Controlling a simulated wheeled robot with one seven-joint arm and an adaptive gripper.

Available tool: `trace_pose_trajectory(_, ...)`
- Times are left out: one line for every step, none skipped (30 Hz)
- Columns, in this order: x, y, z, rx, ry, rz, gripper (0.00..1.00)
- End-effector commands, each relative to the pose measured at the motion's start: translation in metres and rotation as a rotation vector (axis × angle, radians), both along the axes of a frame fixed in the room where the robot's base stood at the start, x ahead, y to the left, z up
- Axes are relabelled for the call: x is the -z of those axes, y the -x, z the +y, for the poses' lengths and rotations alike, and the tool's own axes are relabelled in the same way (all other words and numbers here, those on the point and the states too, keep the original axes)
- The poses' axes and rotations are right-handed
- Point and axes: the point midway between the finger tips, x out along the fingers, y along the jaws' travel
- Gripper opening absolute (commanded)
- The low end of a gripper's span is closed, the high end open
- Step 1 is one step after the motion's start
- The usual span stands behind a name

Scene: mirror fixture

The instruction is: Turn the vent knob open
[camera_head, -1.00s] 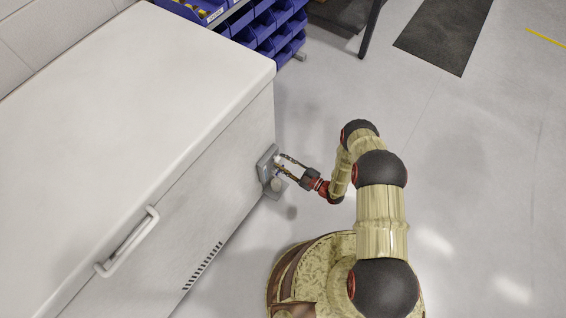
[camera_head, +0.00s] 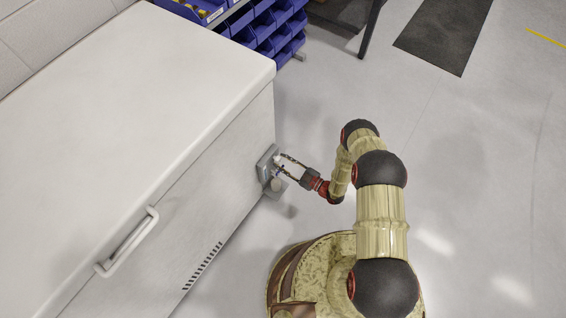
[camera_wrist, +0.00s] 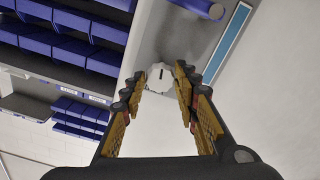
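The vent knob (camera_wrist: 160,78) is a small pale disc with a dark mark, on a grey plate. The plate (camera_head: 265,165) is fixed to the end face of the large white cabinet (camera_head: 130,120). My gripper (camera_head: 281,162) reaches the plate from the right in the head view. In the wrist view, my gripper (camera_wrist: 160,76) has its fingers apart, one on each side of the knob, with small gaps visible. Whether the tips overlap the knob in depth is unclear. The knob is too small to read in the head view.
A blue cylinder (camera_wrist: 203,8) and a blue strip (camera_wrist: 229,45) are close to the knob on the plate. Blue bins (camera_head: 265,25) stand on a rack behind the cabinet. The cabinet has a white handle (camera_head: 128,243).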

Motion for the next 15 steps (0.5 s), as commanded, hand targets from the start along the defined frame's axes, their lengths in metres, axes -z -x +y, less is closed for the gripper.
trace_pose_trajectory(0.0004,0.0003,-0.0001,0.000,0.000,0.000,0.34)
trace_pose_trajectory(0.0002,0.0003,0.0000,0.000,-0.001,-0.001,0.36)
trace_pose_trajectory(0.0000,0.0004,0.0000,0.000,-0.001,-0.001,0.38)
trace_pose_trajectory(-0.0001,0.0003,0.0001,0.000,-0.001,-0.001,0.40)
trace_pose_trajectory(-0.0003,0.0004,0.0002,-0.001,-0.001,-0.001,0.41)
trace_pose_trajectory(-0.0003,0.0004,0.0003,-0.002,-0.001,-0.001,0.43)
trace_pose_trajectory(-0.0004,0.0004,0.0003,-0.002,-0.002,-0.001,0.45)
trace_pose_trajectory(-0.0005,0.0004,0.0004,-0.002,-0.002,-0.001,0.47)
trace_pose_trajectory(-0.0006,0.0004,0.0004,-0.002,-0.002,-0.001,0.48)
trace_pose_trajectory(-0.0007,0.0004,0.0005,-0.002,-0.002,-0.001,0.48)
trace_pose_trajectory(-0.0008,0.0005,0.0005,-0.002,-0.002,-0.001,0.48)
trace_pose_trajectory(-0.0009,0.0004,0.0006,-0.002,-0.003,-0.002,0.48)
trace_pose_trajectory(-0.0009,0.0004,0.0006,-0.002,-0.003,-0.002,0.48)
trace_pose_trajectory(-0.0009,0.0004,0.0006,-0.002,-0.003,-0.002,0.48)
trace_pose_trajectory(-0.0010,0.0005,0.0006,-0.002,-0.003,-0.002,0.48)
